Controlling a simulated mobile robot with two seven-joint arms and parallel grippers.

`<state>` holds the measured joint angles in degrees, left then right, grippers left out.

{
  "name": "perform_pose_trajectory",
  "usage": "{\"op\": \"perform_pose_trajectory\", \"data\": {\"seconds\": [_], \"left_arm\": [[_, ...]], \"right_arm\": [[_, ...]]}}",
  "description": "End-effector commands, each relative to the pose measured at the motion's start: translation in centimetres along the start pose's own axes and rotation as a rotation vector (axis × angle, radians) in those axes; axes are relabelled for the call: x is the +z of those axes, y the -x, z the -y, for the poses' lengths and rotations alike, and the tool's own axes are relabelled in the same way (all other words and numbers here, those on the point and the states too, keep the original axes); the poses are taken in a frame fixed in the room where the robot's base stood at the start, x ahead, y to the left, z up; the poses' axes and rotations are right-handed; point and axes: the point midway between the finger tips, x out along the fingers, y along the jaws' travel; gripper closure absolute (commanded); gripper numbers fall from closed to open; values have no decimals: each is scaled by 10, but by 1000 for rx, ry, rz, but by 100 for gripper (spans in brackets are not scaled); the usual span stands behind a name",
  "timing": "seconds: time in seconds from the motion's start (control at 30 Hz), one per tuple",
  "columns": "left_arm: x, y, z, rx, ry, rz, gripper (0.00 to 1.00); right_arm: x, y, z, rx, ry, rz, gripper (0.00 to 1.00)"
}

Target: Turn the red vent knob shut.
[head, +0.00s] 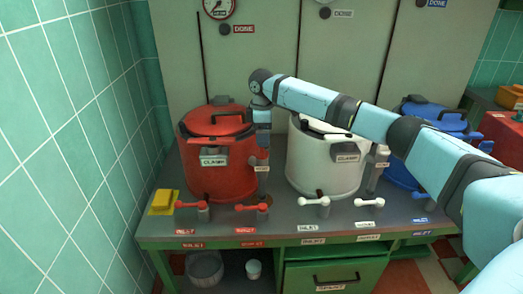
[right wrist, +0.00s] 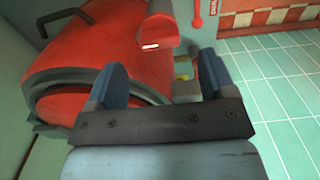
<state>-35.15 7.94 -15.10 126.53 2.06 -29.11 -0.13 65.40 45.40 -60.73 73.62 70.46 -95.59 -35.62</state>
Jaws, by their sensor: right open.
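The red kettle (head: 217,180) stands at the left of the counter with its red lid (head: 215,122) down. My right gripper (head: 262,146) points down beside the kettle's right side, above a small pale label (head: 262,166) that I cannot read surely. I cannot make out the red vent knob; the gripper may hide it. In the right wrist view my open fingers (right wrist: 165,85) stand apart beside the red lid (right wrist: 75,75). A red part with a white mark (right wrist: 155,35) is beyond them; I cannot tell what it is. My left gripper is out of view.
A white kettle (head: 322,165) and a blue kettle (head: 400,172) stand to the right. Red taps (head: 252,207) and white taps (head: 315,201) line the counter's front edge. The tiled wall (head: 75,130) is close on the left.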

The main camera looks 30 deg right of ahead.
Motion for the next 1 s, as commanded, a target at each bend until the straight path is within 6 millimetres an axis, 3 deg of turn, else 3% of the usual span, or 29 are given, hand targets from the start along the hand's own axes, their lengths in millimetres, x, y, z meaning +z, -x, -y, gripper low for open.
{"op": "perform_pose_trajectory", "data": {"seconds": [0.1,0.3,0.67,0.7,0.9,1.0], "left_arm": [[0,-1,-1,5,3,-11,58],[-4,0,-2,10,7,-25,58],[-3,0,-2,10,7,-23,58],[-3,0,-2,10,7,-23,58],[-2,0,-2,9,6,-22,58],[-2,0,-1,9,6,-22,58]], "right_arm": [[0,-25,0,-1,0,1,23],[0,-47,0,0,0,-1,23],[0,-53,0,1,0,-1,23],[0,-53,0,1,0,-1,26],[0,-53,0,1,0,-1,72],[0,-52,0,1,0,-1,73]]}}
